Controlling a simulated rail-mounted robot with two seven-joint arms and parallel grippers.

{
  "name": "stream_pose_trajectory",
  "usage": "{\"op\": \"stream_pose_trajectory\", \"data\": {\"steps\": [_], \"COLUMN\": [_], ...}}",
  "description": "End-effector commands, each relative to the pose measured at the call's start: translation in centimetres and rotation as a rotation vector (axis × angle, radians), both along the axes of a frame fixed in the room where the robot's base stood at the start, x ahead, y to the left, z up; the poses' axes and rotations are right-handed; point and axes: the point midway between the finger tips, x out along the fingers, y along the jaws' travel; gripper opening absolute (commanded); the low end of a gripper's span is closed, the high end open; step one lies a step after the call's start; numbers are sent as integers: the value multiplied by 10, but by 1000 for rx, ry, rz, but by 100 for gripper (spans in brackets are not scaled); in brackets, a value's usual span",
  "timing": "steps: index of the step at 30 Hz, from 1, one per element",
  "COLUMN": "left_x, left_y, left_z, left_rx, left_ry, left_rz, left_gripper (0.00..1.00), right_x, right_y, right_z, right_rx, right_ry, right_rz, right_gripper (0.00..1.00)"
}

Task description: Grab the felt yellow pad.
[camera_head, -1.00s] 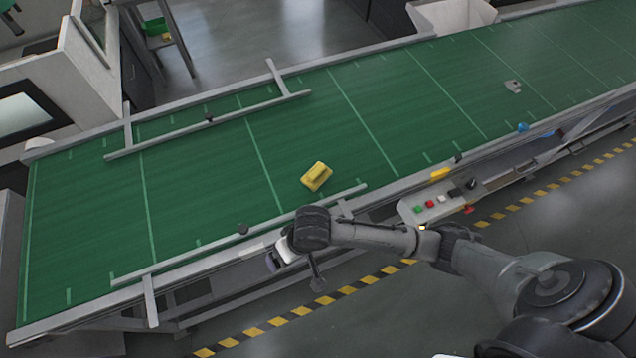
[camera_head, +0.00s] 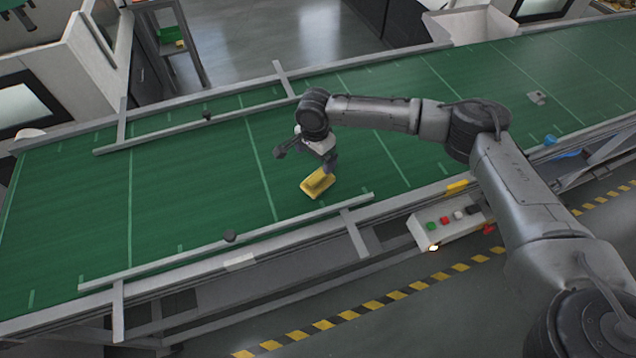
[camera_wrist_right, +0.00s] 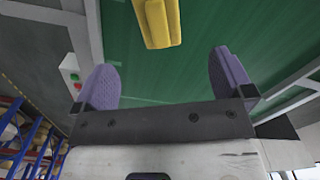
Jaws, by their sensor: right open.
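The yellow pad (camera_head: 316,184) lies on the green belt, near the belt's front rail. It is a flat block with a raised ridge along its top. In the right wrist view the yellow pad (camera_wrist_right: 158,22) shows at the top edge, partly cut off, ahead of the fingers. My right gripper (camera_head: 305,158) is over the belt, just beyond the pad in the head view. In the right wrist view my right gripper (camera_wrist_right: 163,82) has its two purple-padded fingers wide apart with nothing between them. The pad is in front of the gap, not between the fingers. My left gripper is not in view.
The green conveyor belt (camera_head: 190,185) is mostly clear. A front guide rail (camera_head: 230,244) and a back guide rail (camera_head: 200,123) border it. A small grey part (camera_head: 537,97) lies farther right. A control box with buttons (camera_head: 447,222) is mounted at the front edge.

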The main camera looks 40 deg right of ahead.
Motion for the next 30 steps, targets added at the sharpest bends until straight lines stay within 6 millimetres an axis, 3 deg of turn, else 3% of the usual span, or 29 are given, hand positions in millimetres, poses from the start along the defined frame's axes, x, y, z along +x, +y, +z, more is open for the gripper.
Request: {"op": "stream_pose_trajectory", "data": {"steps": [9, 20, 30], "left_x": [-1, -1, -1], "left_y": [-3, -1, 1], "left_z": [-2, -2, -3], "left_rx": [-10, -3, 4], "left_ry": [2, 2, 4], "left_rz": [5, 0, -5], "left_gripper": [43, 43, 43], "right_x": [0, -1, -2], "right_y": [0, -1, -8], "right_z": [-54, -76, -116], "right_rx": [-1, 0, 0], "right_ry": [2, 0, 2], "right_rz": [-1, 1, 1], "right_gripper": [99, 99, 99]}}
